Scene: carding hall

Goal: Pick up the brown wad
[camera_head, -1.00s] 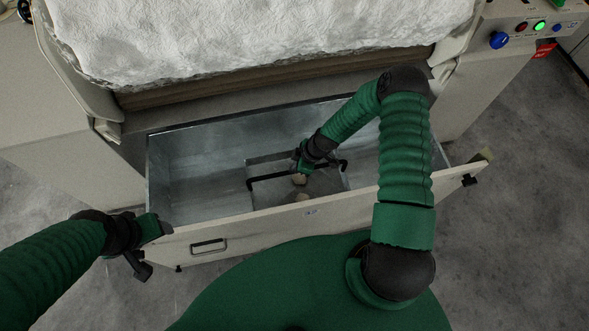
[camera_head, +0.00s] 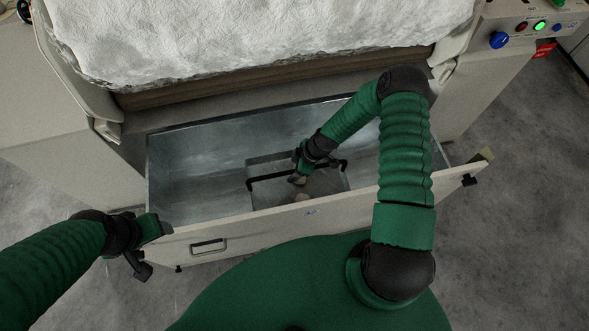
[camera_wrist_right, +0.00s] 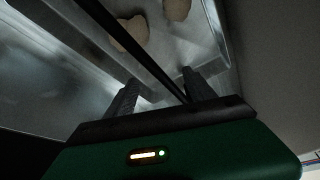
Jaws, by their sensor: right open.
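Two small brownish wads lie in a clear-looking tray (camera_head: 328,184) inside the open metal drawer. One wad (camera_head: 297,180) is right under my right gripper in the head view, partly hidden by it; the other wad (camera_head: 302,197) lies nearer the drawer front. In the right wrist view the wads (camera_wrist_right: 132,36) and (camera_wrist_right: 177,9) show beyond the fingertips. My right gripper (camera_head: 298,172) points down into the tray, open and empty, its fingers (camera_wrist_right: 158,90) apart. My left gripper (camera_head: 150,246) is by the drawer's front left corner; its jaw state is unclear.
The drawer's front panel (camera_head: 260,231) with a handle (camera_head: 208,246) stands between my body and the tray. Black handles (camera_head: 268,178) rise at the tray's two sides; a dark bar crosses close to my right fingers in the wrist view. White fibre (camera_head: 250,35) lies above.

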